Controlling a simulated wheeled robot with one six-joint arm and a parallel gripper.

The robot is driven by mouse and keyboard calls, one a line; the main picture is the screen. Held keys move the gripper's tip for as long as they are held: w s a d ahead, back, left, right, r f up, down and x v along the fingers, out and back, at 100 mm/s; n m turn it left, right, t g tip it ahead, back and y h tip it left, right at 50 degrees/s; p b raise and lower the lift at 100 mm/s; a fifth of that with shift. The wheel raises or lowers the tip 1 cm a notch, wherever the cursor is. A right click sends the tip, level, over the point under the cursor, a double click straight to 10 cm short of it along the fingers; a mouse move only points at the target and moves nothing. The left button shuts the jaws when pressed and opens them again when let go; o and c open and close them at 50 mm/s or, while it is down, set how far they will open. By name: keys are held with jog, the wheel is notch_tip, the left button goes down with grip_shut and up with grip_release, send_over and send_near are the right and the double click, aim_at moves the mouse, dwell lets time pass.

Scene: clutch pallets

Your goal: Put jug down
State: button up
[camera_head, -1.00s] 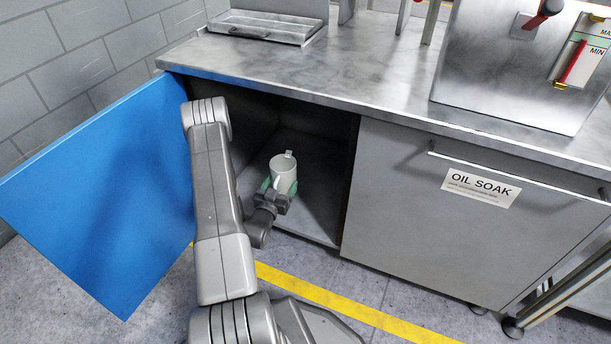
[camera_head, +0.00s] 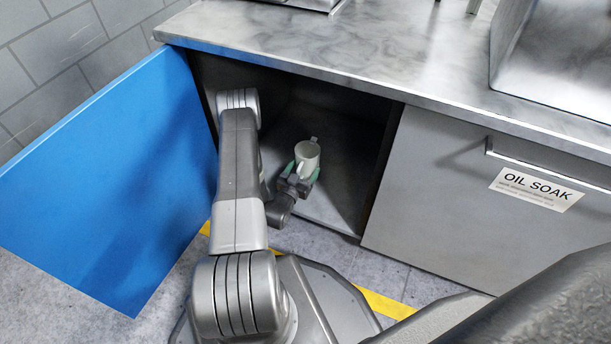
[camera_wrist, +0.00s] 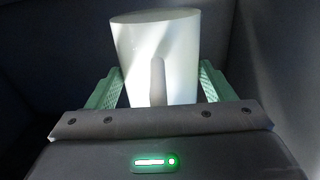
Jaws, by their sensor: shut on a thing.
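The white jug (camera_head: 308,153) is inside the open cabinet, held upright or nearly so in my gripper (camera_head: 303,172). In the wrist view the jug (camera_wrist: 157,50) stands between the two green finger pads of my gripper (camera_wrist: 158,88), with its handle facing the camera. The fingers are shut on the jug's sides. The jug's base is hidden by the gripper body, so I cannot tell whether it touches the cabinet floor (camera_head: 325,212).
The blue cabinet door (camera_head: 110,180) stands open at the left, close to my arm. The steel worktop (camera_head: 350,50) lies above the opening. The closed OIL SOAK panel (camera_head: 480,210) is at the right. The cabinet floor around the jug looks clear.

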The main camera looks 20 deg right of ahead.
jog(key=shift+f+b, duration=0.85)
jog(key=shift+f, duration=1.75)
jog(key=shift+f, duration=0.15)
jog(key=o, duration=1.1)
jog(key=shift+o, duration=0.2)
